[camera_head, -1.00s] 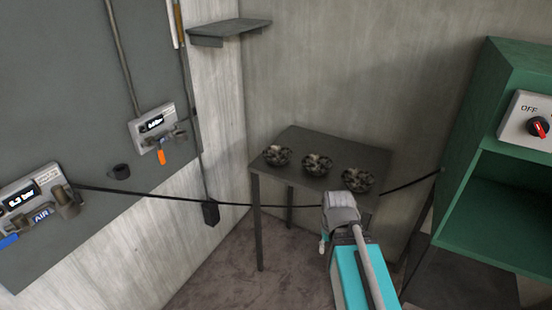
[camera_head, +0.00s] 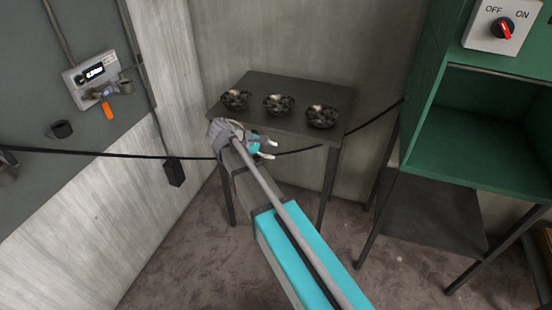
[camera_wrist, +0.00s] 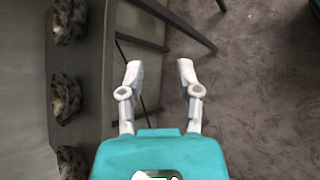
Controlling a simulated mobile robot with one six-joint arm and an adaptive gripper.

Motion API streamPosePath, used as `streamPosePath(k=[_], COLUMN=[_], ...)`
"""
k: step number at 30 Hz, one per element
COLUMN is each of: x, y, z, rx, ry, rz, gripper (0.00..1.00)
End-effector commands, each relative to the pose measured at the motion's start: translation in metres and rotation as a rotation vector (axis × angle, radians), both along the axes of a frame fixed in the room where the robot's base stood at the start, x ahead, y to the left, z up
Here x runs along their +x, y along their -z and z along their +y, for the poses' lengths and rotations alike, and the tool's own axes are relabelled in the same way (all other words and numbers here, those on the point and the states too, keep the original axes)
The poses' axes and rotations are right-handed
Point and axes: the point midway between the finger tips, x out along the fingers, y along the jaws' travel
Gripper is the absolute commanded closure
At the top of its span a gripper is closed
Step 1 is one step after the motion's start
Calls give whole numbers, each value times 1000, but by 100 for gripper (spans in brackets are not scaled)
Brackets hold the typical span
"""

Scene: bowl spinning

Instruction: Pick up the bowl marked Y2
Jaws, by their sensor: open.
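Three dark mottled bowls stand in a row on a small dark table (camera_head: 262,83): a left bowl (camera_head: 236,99), a middle bowl (camera_head: 279,104) and a right bowl (camera_head: 322,116). No Y2 marking is legible on any of them. My gripper (camera_head: 270,148) is at the table's front edge, lower than the bowls and apart from them. In the wrist view my gripper (camera_wrist: 159,68) is open and empty, its fingers over the floor beside the table. The three bowls show there along the left side, at the top (camera_wrist: 70,20), middle (camera_wrist: 66,98) and bottom (camera_wrist: 72,162).
A green cabinet (camera_head: 470,130) with an OFF/ON switch (camera_head: 503,27) stands at the right. A gauge panel (camera_head: 95,72) hangs on the left wall. The floor (camera_head: 180,265) in front is clear.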

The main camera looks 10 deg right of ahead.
Motion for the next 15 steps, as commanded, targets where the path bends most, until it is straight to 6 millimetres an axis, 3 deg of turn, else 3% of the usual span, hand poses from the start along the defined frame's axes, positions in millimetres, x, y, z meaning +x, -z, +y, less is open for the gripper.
streamPosePath(k=[1,6,15], x=[16,36,44], y=[4,-9,-19], z=[15,45,61], rx=[-62,-227,-318], ry=[-40,-123,-160], rz=[21,77,109], gripper=[56,56,56])
